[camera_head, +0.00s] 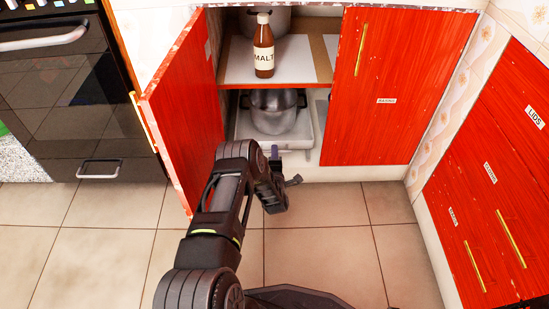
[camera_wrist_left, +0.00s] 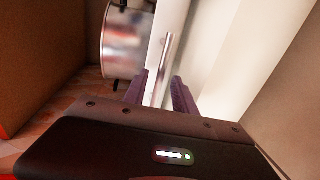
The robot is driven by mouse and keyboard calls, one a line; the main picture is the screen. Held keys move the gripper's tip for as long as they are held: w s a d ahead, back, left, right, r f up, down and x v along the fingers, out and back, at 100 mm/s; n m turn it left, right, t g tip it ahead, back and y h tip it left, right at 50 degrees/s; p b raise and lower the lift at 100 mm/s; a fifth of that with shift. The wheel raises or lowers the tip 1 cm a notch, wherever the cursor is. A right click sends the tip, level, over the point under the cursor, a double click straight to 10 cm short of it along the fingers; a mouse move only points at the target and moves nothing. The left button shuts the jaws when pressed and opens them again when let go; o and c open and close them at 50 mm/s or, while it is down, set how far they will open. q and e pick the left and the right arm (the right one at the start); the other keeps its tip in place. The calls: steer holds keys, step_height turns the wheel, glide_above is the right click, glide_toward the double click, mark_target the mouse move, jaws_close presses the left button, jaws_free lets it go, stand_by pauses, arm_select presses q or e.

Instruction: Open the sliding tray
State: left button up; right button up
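The white sliding tray (camera_head: 300,139) sits low inside the open cabinet, under the shelf. A steel pot (camera_head: 275,113) stands on it; the pot also shows in the left wrist view (camera_wrist_left: 124,42). My left gripper (camera_head: 275,152) is at the tray's front. In the left wrist view, a metal bar handle (camera_wrist_left: 168,45) runs between the two purple fingers of my left gripper (camera_wrist_left: 160,82). The fingers are apart, with a gap visible beside the bar. In the head view the arm and gripper hide part of the tray's front and the handle. My right gripper is out of view.
A red cabinet door (camera_head: 185,100) stands open just left of my left arm. A brown malt bottle (camera_head: 263,50) stands on the shelf (camera_head: 298,62) above. A shut red door (camera_head: 400,85) is on the right. A black oven (camera_head: 80,100) stands at left. The tiled floor in front is clear.

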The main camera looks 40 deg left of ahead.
arm_select(q)
jaws_close()
stand_by(1.4)
